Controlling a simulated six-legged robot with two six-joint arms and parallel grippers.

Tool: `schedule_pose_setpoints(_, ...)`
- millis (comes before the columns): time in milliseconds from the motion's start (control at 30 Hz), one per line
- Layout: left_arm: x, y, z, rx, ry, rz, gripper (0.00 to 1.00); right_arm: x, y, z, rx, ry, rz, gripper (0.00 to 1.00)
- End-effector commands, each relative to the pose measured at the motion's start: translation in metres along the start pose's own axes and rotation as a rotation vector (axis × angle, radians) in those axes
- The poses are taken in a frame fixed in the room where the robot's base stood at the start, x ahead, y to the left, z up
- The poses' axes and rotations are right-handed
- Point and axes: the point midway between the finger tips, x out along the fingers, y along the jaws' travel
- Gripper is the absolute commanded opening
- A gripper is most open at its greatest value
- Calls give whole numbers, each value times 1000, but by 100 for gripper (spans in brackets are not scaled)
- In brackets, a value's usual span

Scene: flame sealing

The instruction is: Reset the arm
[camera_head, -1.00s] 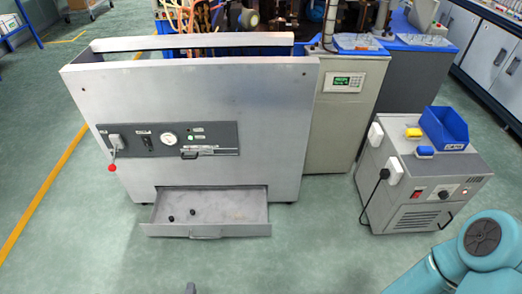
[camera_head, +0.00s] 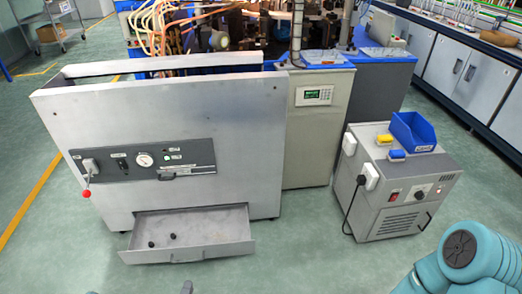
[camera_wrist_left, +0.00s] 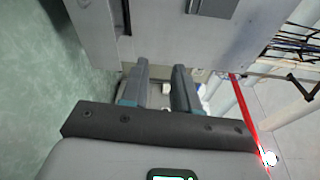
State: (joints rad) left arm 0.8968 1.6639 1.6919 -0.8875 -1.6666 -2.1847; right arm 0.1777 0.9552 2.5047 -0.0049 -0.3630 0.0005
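My left gripper (camera_wrist_left: 160,67) shows in the left wrist view with its two fingers apart and nothing between them. In the head view only a small dark tip of it (camera_head: 187,287) shows at the bottom edge. It is in front of the pulled-out drawer (camera_head: 190,254) and apart from it. A teal link of my right arm (camera_head: 480,262) shows at the bottom right of the head view. My right gripper is out of view.
A smaller wheeled unit (camera_head: 400,200) carries a blue bin (camera_head: 413,130). The green floor between them is clear.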

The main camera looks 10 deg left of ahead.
Motion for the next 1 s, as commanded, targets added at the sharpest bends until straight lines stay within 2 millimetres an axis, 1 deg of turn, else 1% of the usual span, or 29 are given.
schedule_pose_setpoints(33, 18, -9, -8, 18, 40, -18, 30, 10, 4, 0, 1, 1, 0, 43)
schedule_pose_setpoints(133, 48, -31, -27, 22, 118, -8, 30, 22, 8, -1, 1, 2, 0, 43)
schedule_pose_setpoints(167, 57, -38, -35, 7, 148, 7, 30, 26, 10, -1, 2, 2, 0, 43)
schedule_pose_setpoints(200, 68, -47, -48, -28, 187, 38, 30, 32, 12, -2, 2, 3, 0, 43)
schedule_pose_setpoints(267, 80, -60, -75, -124, 251, 126, 30, 43, 16, -2, 3, 4, 0, 43)
schedule_pose_setpoints(300, 82, -68, -95, -220, 285, 218, 30, 50, 19, -3, 4, 4, 0, 43)
schedule_pose_setpoints(333, 80, -71, -110, -308, 298, 303, 30, 55, 21, -3, 5, 5, 0, 43)
schedule_pose_setpoints(367, 74, -73, -121, -398, 296, 392, 30, 58, 22, -3, 5, 5, 1, 43)
schedule_pose_setpoints(400, 62, -74, -134, -519, 276, 513, 30, 62, 24, -3, 6, 6, 1, 43)
schedule_pose_setpoints(433, 50, -72, -142, -612, 246, 607, 30, 64, 25, -4, 6, 6, 1, 43)
schedule_pose_setpoints(467, 36, -70, -148, -705, 204, 699, 30, 65, 25, -4, 7, 7, 1, 43)
schedule_pose_setpoints(500, 16, -66, -154, -826, 130, 817, 30, 66, 26, -4, 7, 7, 1, 43)
schedule_pose_setpoints(567, -16, -59, -158, -996, -9, 978, 30, 67, 26, -4, 7, 8, 1, 43)
schedule_pose_setpoints(600, -36, -54, -158, -1098, -116, 1069, 30, 66, 26, -4, 7, 8, 1, 43)
schedule_pose_setpoints(633, -52, -51, -157, -1170, -201, 1130, 30, 65, 26, -4, 8, 8, 1, 43)
schedule_pose_setpoints(667, -66, -47, -156, -1235, -284, 1184, 30, 65, 25, -4, 8, 8, 1, 43)
schedule_pose_setpoints(700, -86, -42, -157, -1312, -395, 1249, 30, 64, 25, -4, 8, 8, 1, 43)
schedule_pose_setpoints(800, -125, -34, -159, -1467, -661, 1364, 30, 64, 25, -4, 8, 8, 1, 43)
schedule_pose_setpoints(900, -146, -31, -161, -1592, -893, 1409, 30, 64, 25, -4, 8, 8, 1, 43)
schedule_pose_setpoints(1000, -154, -31, -162, -1706, -1074, 1400, 30, 64, 25, -4, 8, 8, 1, 43)
